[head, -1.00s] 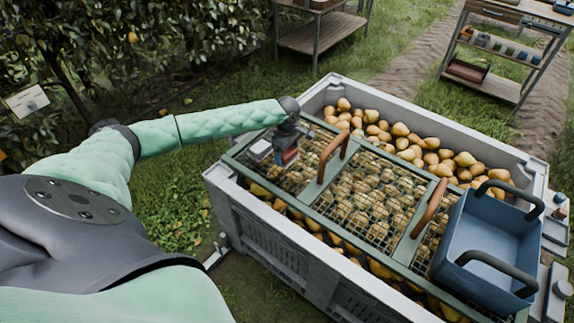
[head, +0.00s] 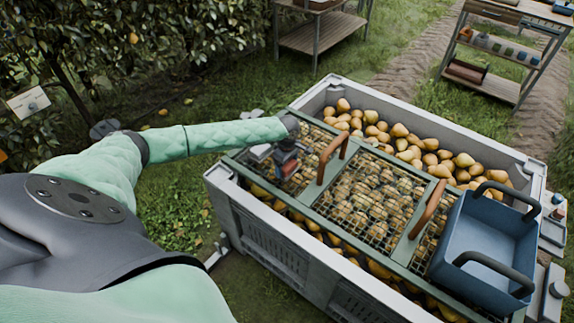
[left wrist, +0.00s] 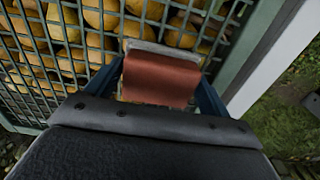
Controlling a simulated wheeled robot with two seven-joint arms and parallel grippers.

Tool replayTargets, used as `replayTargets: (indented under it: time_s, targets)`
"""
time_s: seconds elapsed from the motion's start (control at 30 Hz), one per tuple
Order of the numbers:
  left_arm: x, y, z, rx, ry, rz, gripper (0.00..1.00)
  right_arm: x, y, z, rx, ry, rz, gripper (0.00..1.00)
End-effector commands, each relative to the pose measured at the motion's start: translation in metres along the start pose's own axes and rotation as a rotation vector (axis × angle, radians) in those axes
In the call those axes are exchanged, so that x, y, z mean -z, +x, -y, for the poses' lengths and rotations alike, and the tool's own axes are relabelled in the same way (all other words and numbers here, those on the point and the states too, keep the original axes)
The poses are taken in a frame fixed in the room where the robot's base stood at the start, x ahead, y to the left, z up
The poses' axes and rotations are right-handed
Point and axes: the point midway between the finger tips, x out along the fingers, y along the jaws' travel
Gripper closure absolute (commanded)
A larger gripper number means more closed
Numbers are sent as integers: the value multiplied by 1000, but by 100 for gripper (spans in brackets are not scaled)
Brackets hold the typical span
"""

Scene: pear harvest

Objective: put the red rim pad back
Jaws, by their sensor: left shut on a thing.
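My left gripper (head: 285,168) is over the left end of the wire grid on the big pear bin. It is shut on the red rim pad (left wrist: 160,79), which shows between its two fingers in the left wrist view. In the head view the red pad (head: 288,170) is a small patch below the gripper. In the left wrist view the pad lies over the grid close to the green frame bar, with the bin's pale rim (left wrist: 265,62) to the right. I cannot tell whether the pad touches the grid. My right gripper is not in view.
The grey bin (head: 262,222) holds many pears under a green-framed grid (head: 362,203) with two brown handles. A blue tote (head: 487,238) with dark handles stands on its right end. Wooden shelves (head: 318,33) stand on the grass behind.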

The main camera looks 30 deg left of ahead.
Motion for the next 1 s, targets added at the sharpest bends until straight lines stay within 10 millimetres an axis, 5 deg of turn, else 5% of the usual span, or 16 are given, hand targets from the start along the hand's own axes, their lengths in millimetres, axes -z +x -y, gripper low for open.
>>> replayTargets:
  time_s: [0.07, 0.1, 0.2, 0.57, 1.0]
  targets:
    - [0, 0, 0, 0, 0, 0, 40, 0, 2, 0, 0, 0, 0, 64]
    - [0, 1, 0, 0, 0, 0, 15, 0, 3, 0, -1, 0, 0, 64]
    - [0, 1, 0, 0, 0, 0, 0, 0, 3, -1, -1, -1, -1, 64]
    - [0, -6, 0, -2, 0, 0, 0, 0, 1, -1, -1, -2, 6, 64]
    - [0, -85, 0, -3, 1, 1, 0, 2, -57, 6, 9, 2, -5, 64]
